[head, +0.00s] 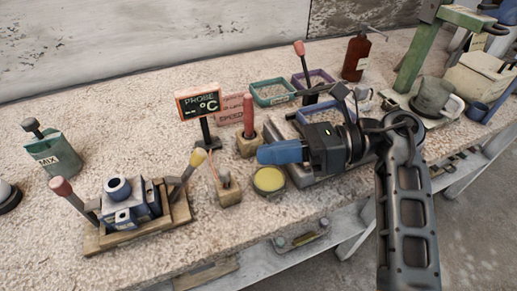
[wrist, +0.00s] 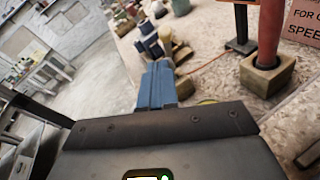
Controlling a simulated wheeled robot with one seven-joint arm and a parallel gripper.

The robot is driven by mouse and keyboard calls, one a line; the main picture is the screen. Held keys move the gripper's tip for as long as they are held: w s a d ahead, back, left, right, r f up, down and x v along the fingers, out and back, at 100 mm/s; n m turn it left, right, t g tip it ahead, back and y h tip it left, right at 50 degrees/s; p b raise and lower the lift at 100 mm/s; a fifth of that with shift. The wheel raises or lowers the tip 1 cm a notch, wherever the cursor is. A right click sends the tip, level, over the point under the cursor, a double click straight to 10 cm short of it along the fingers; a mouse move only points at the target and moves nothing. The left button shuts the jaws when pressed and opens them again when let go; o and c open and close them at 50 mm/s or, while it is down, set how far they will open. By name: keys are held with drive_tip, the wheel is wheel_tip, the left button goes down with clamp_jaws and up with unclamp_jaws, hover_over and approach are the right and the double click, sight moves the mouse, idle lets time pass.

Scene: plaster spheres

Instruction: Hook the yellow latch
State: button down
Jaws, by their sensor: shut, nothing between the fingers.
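The yellow latch (head: 190,166) is a lever with a yellow knob, leaning up and right at the right end of a blue-grey mould (head: 130,203) on a wooden base. A matching latch with a dull red knob (head: 64,190) stands at the mould's left end. My gripper (head: 262,154) has blue fingers pressed together and empty. It points left, to the right of the yellow latch and apart from it.
A temperature sign (head: 198,103) and a red-handled block (head: 249,140) stand behind. A green MIX container (head: 53,155) is at left. The table's front edge is close.

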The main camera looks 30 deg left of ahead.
drive_tip(key=shift+w+d+r+n+h, duration=0.15)
drive_tip(key=shift+w+d+h, duration=0.1)
drive_tip(key=shift+w, duration=0.2)
drive_tip(key=shift+w+d+r+n+h, duration=0.1)
drive_tip(key=shift+w+d+n+h, duration=0.1)
drive_tip(key=shift+w, duration=0.25)
drive_tip(key=shift+a, duration=0.1)
drive_tip(key=p+x, duration=0.2)
drive_tip(key=x, duration=0.8)
drive_tip(key=shift+s+r, duration=0.1)
